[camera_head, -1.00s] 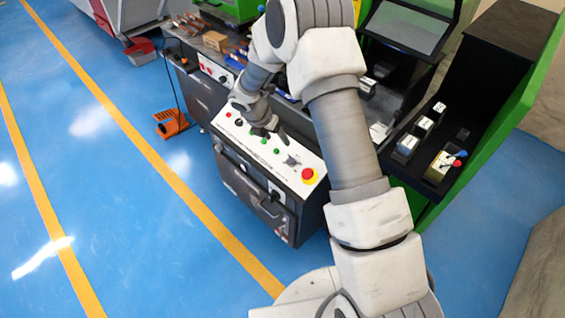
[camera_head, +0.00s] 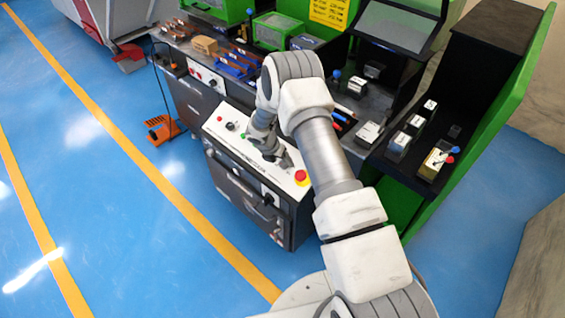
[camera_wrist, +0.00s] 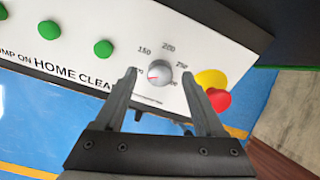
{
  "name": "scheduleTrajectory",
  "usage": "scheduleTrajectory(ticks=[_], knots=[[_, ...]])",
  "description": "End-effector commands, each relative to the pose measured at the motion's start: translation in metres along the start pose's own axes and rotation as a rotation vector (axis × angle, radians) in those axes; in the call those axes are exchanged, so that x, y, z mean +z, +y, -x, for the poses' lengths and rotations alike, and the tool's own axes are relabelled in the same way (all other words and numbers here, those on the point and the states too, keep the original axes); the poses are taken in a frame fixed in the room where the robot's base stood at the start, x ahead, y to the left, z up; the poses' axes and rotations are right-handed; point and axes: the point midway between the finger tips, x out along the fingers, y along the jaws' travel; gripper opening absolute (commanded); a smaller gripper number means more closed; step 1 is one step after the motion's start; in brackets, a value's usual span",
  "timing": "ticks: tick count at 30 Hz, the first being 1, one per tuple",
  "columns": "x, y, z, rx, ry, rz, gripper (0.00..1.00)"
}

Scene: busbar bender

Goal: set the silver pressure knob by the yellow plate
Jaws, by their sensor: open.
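The silver pressure knob (camera_wrist: 159,72) shows in the wrist view on the white panel, inside a printed scale with marks such as 150, 200 and 250. A red line on it points to the lower left. My gripper (camera_wrist: 161,80) is open, its fingers on either side of the knob in this view; I cannot tell whether they touch it. The yellow plate (camera_wrist: 210,78) sits right of the knob under a red button (camera_wrist: 218,99). In the head view, the red button with its yellow plate (camera_head: 301,176) is at the panel's right end, and my gripper (camera_head: 286,164) hides the knob.
Green buttons (camera_wrist: 103,48) sit left of the knob on the panel. An orange foot pedal (camera_head: 161,129) lies on the blue floor. The floor in front is open.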

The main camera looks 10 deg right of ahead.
Motion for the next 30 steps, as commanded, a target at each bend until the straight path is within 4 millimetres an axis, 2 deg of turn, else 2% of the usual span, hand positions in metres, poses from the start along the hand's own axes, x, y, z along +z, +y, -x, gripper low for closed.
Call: scheduleTrajectory(ticks=[6, 15, 27, 30], knots=[[0.0, 0.0, -0.015, 0.0, 0.0, 0.0, 0.71], [0.0, 0.0, -0.016, 0.0, 0.0, 0.0, 0.7], [0.0, 0.0, -0.016, -0.001, 0.0, 0.0, 0.0], [0.0, 0.0, -0.016, -0.001, 0.0, 0.0, 0.0]])
